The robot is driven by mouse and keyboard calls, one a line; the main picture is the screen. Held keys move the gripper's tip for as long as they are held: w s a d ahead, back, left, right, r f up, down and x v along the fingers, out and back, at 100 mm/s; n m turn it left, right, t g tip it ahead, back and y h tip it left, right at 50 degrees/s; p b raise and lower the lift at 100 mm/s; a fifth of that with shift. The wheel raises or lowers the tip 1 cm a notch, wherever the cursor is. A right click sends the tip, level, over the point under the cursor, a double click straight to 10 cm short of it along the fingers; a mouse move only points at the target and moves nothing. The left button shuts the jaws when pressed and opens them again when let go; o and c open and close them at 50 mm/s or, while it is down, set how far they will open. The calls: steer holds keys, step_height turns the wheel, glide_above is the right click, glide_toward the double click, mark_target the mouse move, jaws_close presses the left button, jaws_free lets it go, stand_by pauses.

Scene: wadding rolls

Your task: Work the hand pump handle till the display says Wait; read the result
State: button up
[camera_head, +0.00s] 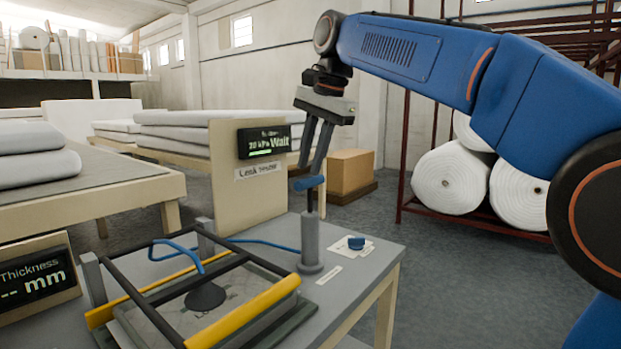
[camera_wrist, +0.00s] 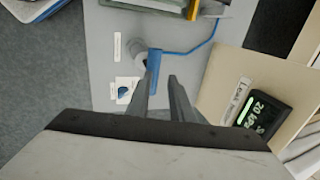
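The hand pump (camera_head: 310,248) is a grey cylinder on the grey table, with a dark rod raised and a blue crossbar handle (camera_head: 308,183) on top. My gripper (camera_head: 311,170) is above the pump with its fingers pointing down at the handle. In the wrist view the fingers (camera_wrist: 162,80) stand apart. The blue handle (camera_wrist: 154,68) lies at the left finger, with a gap to the right finger; I cannot tell whether they touch.
A blue knob (camera_head: 356,243) sits on a white card right of the pump. A frame with yellow bars (camera_head: 245,315) and a blue hose (camera_head: 265,243) occupy the table's left. A thickness display (camera_head: 35,278) reads "-- mm". Wadding rolls (camera_head: 452,178) lie on a rack behind.

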steer(key=shift+r, duration=3)
steer(key=s+d+f+n+t+h, duration=0.1)
steer(key=s+d+f+n, duration=0.1)
steer(key=s+d+f, duration=0.6)
steer(key=s+d+f+n+t, duration=0.1)
steer(key=s+d+f, duration=0.3)
steer(key=d+f, duration=0.45)
steer(key=s+d+f+n, duration=0.1)
steer(key=s+d+f, duration=0.3)
steer(key=s+f, duration=0.2)
steer(key=s+d+f+n+h, duration=0.1)
steer(key=s+d+f, duration=0.3)
steer(key=f, duration=0.7)
steer(key=s+d+f+n, duration=0.2)
steer(key=s+d+f, duration=0.3)
steer(key=s+f, duration=0.3)
steer(key=shift+f+n+t+h, duration=0.3)
steer(key=shift+t, duration=0.1)
